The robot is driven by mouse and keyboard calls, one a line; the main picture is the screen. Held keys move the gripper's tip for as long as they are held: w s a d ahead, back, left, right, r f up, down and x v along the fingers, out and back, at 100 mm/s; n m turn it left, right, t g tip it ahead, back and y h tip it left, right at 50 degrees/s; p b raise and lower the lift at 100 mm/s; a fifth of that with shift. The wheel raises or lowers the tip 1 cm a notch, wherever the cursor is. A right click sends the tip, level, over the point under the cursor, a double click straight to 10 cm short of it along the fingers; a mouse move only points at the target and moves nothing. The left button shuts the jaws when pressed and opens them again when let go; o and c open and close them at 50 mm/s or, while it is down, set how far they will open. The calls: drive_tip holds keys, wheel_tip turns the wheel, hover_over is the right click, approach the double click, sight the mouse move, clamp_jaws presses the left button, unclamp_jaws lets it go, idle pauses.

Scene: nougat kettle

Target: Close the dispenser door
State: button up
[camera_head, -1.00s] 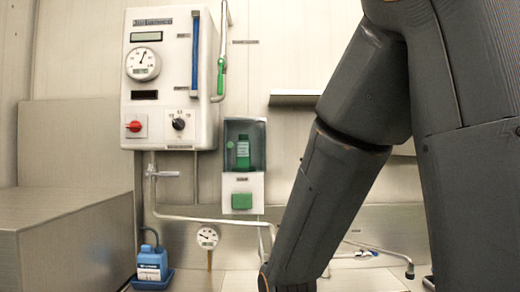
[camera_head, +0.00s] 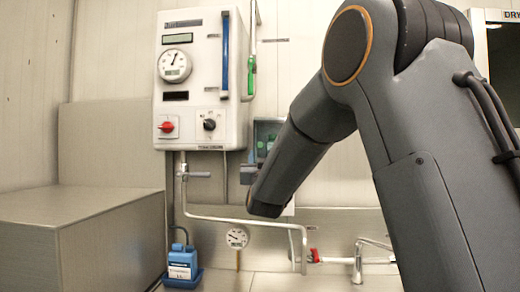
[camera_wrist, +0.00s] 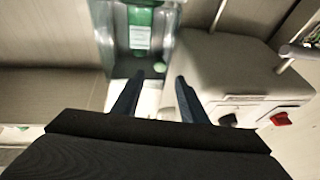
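The dispenser (camera_head: 268,135) is a small wall unit right of the white control box. In the head view my arm covers most of it, and only its dark, see-through upper part shows, with green inside. In the wrist view the dispenser (camera_wrist: 140,55) is at the top centre, with a green bottle (camera_wrist: 139,37) with a pale label inside. I cannot tell how far its door stands open. My gripper (camera_wrist: 159,77) is open and empty, its two dark fingers apart and pointing at the dispenser. Whether a finger touches it is unclear.
The control box (camera_head: 200,85) with gauge and knobs is close beside the gripper; its red knob (camera_wrist: 281,118) shows in the wrist view. Pipes (camera_head: 240,219) run below. A blue canister (camera_head: 182,262) and a grey metal block (camera_head: 80,222) stand left.

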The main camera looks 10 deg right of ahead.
sight(260, 145)
drive_tip(key=p+x, duration=0.3)
drive_tip(key=x, duration=0.4)
drive_tip(key=shift+w+d+r, duration=0.1)
drive_tip(key=shift+w+r, duration=0.1)
drive_tip(key=shift+w, duration=0.05)
clamp_jaws()
